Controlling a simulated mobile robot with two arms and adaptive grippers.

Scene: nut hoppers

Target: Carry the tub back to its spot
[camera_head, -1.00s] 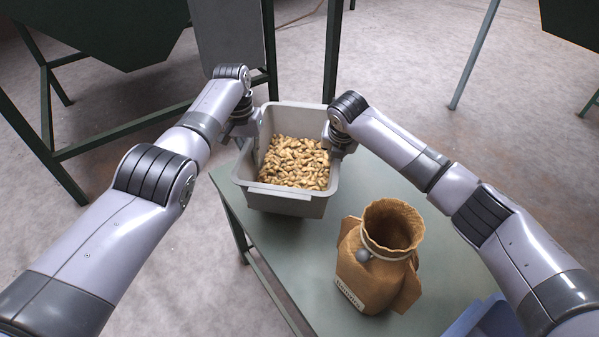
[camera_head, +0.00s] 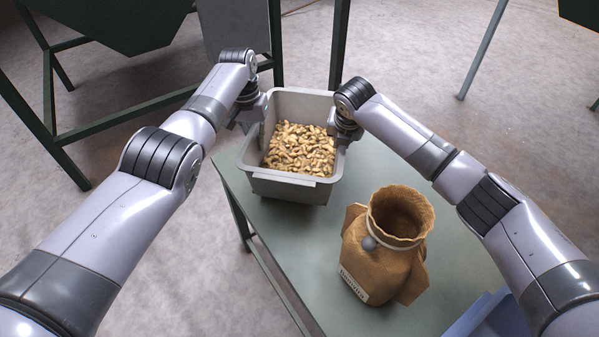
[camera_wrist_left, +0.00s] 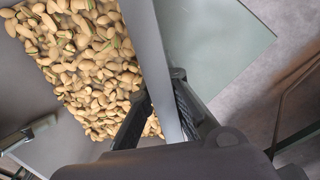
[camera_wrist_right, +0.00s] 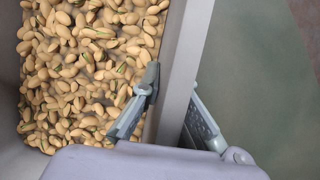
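A grey tub (camera_head: 290,187) filled with nuts (camera_head: 300,149) is at the far end of the green table. My left gripper (camera_head: 252,112) is at its left wall and my right gripper (camera_head: 343,130) at its right wall. In the left wrist view the fingers (camera_wrist_left: 160,105) straddle the tub's wall (camera_wrist_left: 166,60), one inside and one outside. In the right wrist view the fingers (camera_wrist_right: 170,105) likewise close on the wall (camera_wrist_right: 184,60). The nuts look like pistachios. Whether the tub's bottom touches the table is hard to tell.
A brown sack (camera_head: 385,258) with an open top stands on the table (camera_head: 290,240), nearer me. A blue bin (camera_head: 490,318) is at the lower right. Green hopper frames (camera_head: 48,110) stand at the left and behind. The table between tub and sack is clear.

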